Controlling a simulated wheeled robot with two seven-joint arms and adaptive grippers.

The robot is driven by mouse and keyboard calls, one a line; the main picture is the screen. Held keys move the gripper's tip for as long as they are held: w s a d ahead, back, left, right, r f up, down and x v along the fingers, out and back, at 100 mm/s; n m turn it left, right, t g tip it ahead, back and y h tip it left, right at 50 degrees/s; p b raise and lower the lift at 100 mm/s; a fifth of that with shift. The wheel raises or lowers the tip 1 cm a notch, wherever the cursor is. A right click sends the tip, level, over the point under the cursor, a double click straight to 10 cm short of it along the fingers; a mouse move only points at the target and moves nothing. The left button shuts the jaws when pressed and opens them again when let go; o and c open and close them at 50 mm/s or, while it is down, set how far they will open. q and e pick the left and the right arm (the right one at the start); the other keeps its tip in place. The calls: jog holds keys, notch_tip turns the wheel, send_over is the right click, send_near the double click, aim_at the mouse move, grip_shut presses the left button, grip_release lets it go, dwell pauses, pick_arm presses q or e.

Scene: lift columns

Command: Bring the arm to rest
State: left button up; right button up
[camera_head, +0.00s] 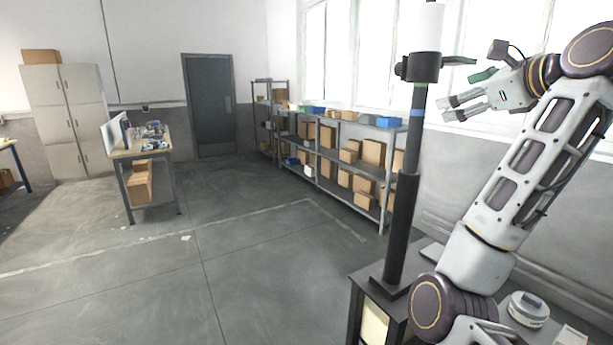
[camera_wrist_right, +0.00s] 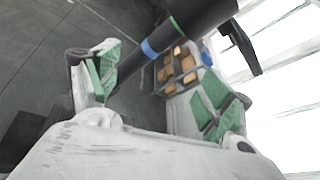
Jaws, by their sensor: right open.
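My right arm comes in from the right in the head view, bent up and back. Its gripper (camera_head: 462,105) is raised beside the dark lift column (camera_head: 404,215), with its fingers pointing left toward it. The fingers are apart with nothing between them. In the right wrist view the gripper (camera_wrist_right: 160,90) shows two separated fingers with green pads. The column (camera_wrist_right: 190,22) with its blue band crosses beyond the fingers; I cannot tell the exact gap. My left gripper is not in view.
The column stands on a small dark table (camera_head: 368,283) with a round white device (camera_head: 528,308). A workbench (camera_head: 155,152) and grey lockers (camera_head: 66,120) stand at the left. The middle floor is clear.

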notch_tip(320, 180, down, 40)
jog(key=s+a+n+g+h, duration=0.25)
jog(key=n+g, duration=0.25)
jog(key=n, duration=0.8)
jog(key=s+a+f+n+g, duration=0.35)
jog(key=s+f+n, duration=0.45)
jog(key=s+f, duration=0.5)
jog(key=s+a+f+n+g, duration=0.35)
jog(key=s+f+n, duration=0.45)
jog(key=s+f, duration=0.5)
notch_tip(320, 180, down, 32)
jog(key=s+h, duration=0.1)
jog(key=s, duration=0.1)
jog(key=s+d+f, duration=0.3)
jog(key=s+f, duration=0.7)
jog(key=s, duration=0.1)
jog(key=s+d+f+g, duration=0.1)
jog(key=s+d+f, duration=0.2)
jog(key=s+f, duration=0.8)
jog(key=shift+s+n, duration=0.2)
jog(key=shift+n, duration=0.1)
